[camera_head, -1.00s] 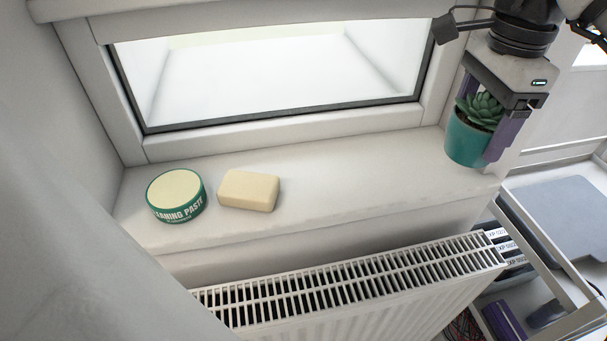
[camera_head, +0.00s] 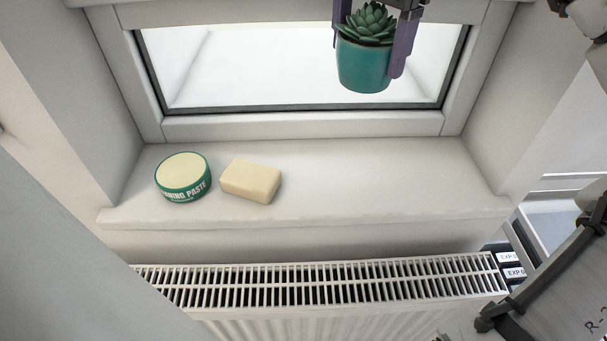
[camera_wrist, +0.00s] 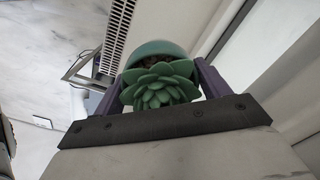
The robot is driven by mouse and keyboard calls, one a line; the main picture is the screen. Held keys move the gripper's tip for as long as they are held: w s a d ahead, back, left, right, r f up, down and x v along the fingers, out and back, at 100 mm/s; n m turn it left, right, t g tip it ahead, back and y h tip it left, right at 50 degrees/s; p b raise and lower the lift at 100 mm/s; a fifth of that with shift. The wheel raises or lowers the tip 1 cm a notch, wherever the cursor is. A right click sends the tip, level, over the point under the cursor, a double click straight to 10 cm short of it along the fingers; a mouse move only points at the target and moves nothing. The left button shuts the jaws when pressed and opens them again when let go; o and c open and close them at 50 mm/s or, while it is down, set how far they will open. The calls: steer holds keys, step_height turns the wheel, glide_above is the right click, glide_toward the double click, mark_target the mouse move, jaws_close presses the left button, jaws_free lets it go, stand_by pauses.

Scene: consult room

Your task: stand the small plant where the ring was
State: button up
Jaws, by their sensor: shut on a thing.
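The small plant, a green succulent in a teal pot (camera_head: 364,66), is held upright in the air in front of the window pane, above the sill. My gripper (camera_head: 378,38) is shut on the pot, with a purple finger on each side. The wrist view shows the succulent (camera_wrist: 158,88) and its pot rim between the two fingers (camera_wrist: 160,82). The windowsill (camera_head: 385,180) is below the pot, with clear space between them. No ring shows in any view.
A round tin of cleaning paste (camera_head: 183,178) and a beige block (camera_head: 250,181) stand on the left part of the sill. The sill's middle and right are bare. A white radiator (camera_head: 320,281) runs below. Window walls close the sill at both ends.

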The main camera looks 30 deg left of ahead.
steer(key=shift+s+a+f, duration=0.1)
steer(key=shift+a, duration=0.05)
step_height(320, 180, down, 20)
steer(key=shift+r, duration=0.2)
stand_by(0.3)
steer(key=shift+f, duration=0.2)
steer(key=o, duration=1.2)
steer(key=shift+r, duration=0.15)
step_height(320, 180, up, 12)
steer(key=shift+r, duration=0.1)
